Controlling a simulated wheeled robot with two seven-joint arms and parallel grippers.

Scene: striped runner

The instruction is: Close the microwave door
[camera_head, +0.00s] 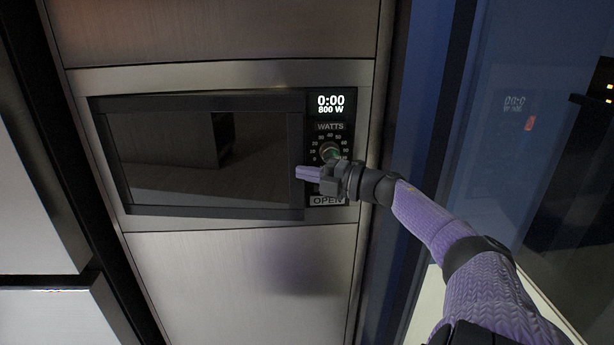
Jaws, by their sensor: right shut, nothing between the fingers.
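The built-in microwave (331,180) is set in a steel-framed cabinet. Its dark-windowed door (190,205) lies nearly flush across the opening. The door's right edge stands beside the control panel, and its lower right corner drops slightly below the panel; I cannot tell whether a small gap is left. My right gripper (306,173) is shut and empty. It points left, with its purple fingertips at the door's right edge; contact cannot be told. It covers part of the panel between the dial and the OPEN button. My left gripper is not in view.
The panel display (330,103) reads 0:00 and 800 W. A steel cabinet front (235,275) lies below the microwave and another (215,30) above. A blue glossy surface (500,145) at right reflects the display. Pale cabinet fronts (35,190) stand at left.

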